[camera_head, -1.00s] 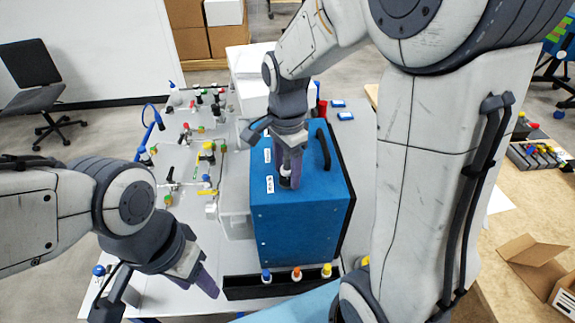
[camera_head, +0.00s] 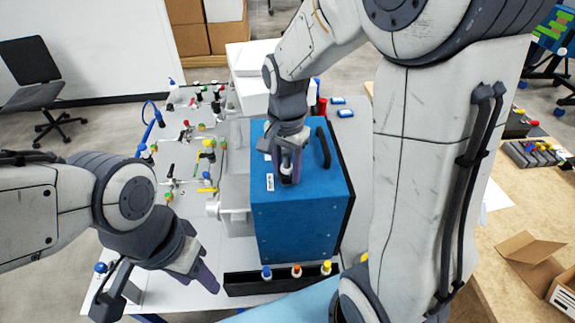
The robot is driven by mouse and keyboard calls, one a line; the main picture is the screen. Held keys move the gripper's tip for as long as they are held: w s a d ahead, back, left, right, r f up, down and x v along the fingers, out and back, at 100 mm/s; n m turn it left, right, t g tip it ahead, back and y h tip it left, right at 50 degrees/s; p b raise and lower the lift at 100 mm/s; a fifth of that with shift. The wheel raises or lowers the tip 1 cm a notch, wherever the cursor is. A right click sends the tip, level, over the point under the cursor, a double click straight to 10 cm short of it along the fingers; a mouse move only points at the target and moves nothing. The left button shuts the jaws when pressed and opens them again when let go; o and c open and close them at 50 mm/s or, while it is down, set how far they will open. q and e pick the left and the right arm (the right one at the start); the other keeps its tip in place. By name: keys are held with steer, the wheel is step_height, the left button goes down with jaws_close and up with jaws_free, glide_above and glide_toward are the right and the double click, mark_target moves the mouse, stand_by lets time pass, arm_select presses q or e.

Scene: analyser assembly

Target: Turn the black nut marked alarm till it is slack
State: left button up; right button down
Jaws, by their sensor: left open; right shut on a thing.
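The blue analyser box (camera_head: 300,225) stands on the table, with its top and front in view. My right gripper (camera_head: 289,174) points down onto the box top near a small white label (camera_head: 270,182). It is shut on a small fitting there, which I take to be the black nut; the fingers hide most of it. The label's writing is too small to read. My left gripper (camera_head: 160,290) is open and empty at the lower left, apart from the box.
A black tray (camera_head: 245,285) with blue, orange and yellow-capped parts sits in front of the box. A black handle (camera_head: 323,147) rises from the box top. Valves and fittings crowd the table's left. A side bench (camera_head: 500,240) with a cardboard box is at the right.

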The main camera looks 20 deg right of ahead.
steer(key=n+p, duration=0.1)
steer(key=n, duration=0.3)
steer(key=shift+r+n, duration=0.1)
steer(key=shift+n, duration=0.3)
steer(key=n+p, duration=0.1)
steer(key=n, duration=0.4)
steer(key=shift+n, duration=0.4)
steer(key=n+p, duration=0.1)
steer(key=n, duration=0.3)
steer(key=shift+n, duration=0.3)
steer(key=n, duration=0.4)
steer(key=c, duration=0.6)
jaws_free()
